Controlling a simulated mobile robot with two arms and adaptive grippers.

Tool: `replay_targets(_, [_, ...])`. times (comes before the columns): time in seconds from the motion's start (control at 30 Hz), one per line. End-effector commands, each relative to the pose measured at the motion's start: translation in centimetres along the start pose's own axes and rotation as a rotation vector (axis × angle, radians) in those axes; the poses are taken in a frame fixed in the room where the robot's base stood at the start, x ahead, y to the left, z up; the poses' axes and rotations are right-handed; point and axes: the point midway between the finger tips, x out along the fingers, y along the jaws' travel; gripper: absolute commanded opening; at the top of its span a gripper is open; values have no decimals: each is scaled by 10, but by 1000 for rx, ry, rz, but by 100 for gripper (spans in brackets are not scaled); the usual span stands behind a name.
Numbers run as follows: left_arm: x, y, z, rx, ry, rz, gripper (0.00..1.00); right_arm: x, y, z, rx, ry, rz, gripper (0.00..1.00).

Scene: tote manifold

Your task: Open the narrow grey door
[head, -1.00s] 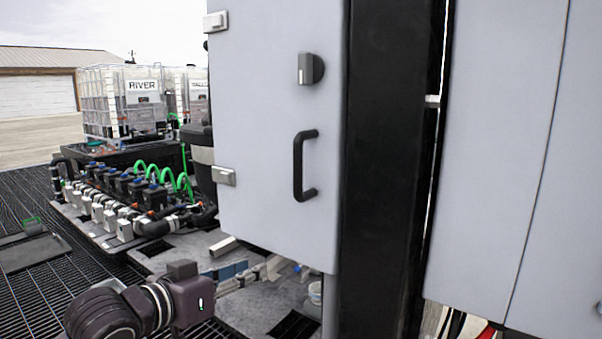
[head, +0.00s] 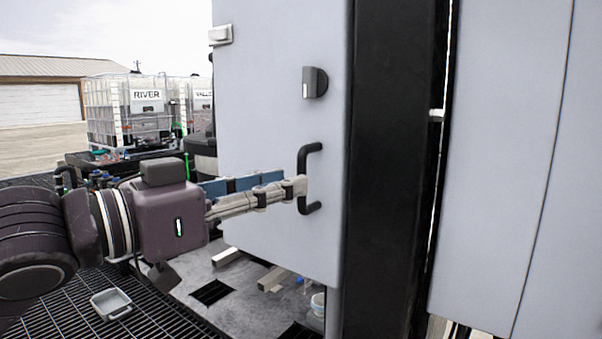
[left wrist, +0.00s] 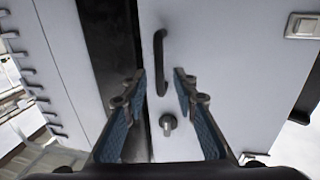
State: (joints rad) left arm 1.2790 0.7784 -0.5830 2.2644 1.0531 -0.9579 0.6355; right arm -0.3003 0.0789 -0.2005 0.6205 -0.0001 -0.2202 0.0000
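The narrow grey door (head: 265,120) hangs left of a black post and looks shut. It bears a dark knob (head: 315,82) and, below that, a black bar handle (head: 314,148). The left wrist view shows the handle (left wrist: 159,60) and the knob (left wrist: 168,124) the other way up. My left gripper (head: 298,187) reaches in from the left, its fingertips at the lower half of the handle. In the left wrist view its blue-padded fingers (left wrist: 158,82) are spread, with the handle's end between the tips and no clear contact. My right gripper is not in view.
The black post (head: 395,170) stands right of the door, with more grey panels (head: 495,130) beyond. A hinge (head: 221,35) sits on the door's left edge. A small grey tray (head: 111,304) lies on the floor grating. White caged tanks (head: 135,110) stand behind at the left.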

Motion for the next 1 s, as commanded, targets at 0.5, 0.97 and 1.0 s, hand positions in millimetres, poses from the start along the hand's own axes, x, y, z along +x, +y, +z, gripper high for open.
replay_targets(0.5, [45,0,0,2,0,-1,26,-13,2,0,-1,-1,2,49])
replay_targets(0.97, [44,0,0,2,0,-1,0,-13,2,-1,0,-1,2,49])
replay_targets(1.0, [44,0,0,2,0,-1,0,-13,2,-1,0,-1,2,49])
